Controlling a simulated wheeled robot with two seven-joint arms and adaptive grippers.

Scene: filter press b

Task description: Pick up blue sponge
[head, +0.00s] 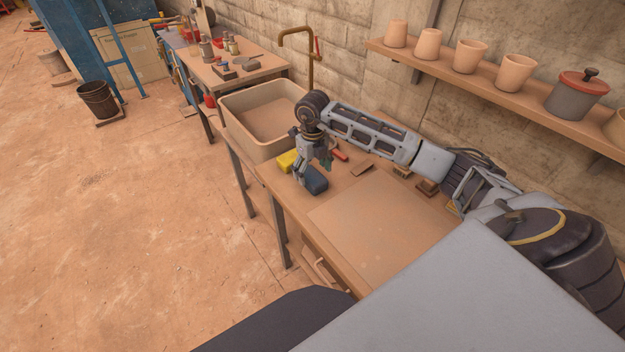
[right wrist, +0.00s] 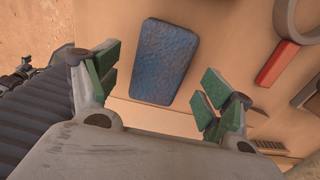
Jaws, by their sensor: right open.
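The blue sponge (head: 316,186) lies on the workbench (head: 375,228), near its front edge, close to the sink. In the right wrist view it shows as a dark blue block (right wrist: 163,62) in the upper middle, ahead of the fingers and between their lines. My right gripper (head: 315,166) is above the bench beside the sponge. In the right wrist view its green-padded fingers (right wrist: 155,82) are spread wide with nothing between them that they touch. How high the gripper is above the sponge is hard to tell. My left gripper does not show.
A yellow sponge (head: 287,161) lies near the blue one. A red-handled tool (head: 339,155) and several small blocks lie behind. A deep sink (head: 262,140) stands at the left end. A wall shelf (head: 500,83) holds pots. The board area in the bench's middle is clear.

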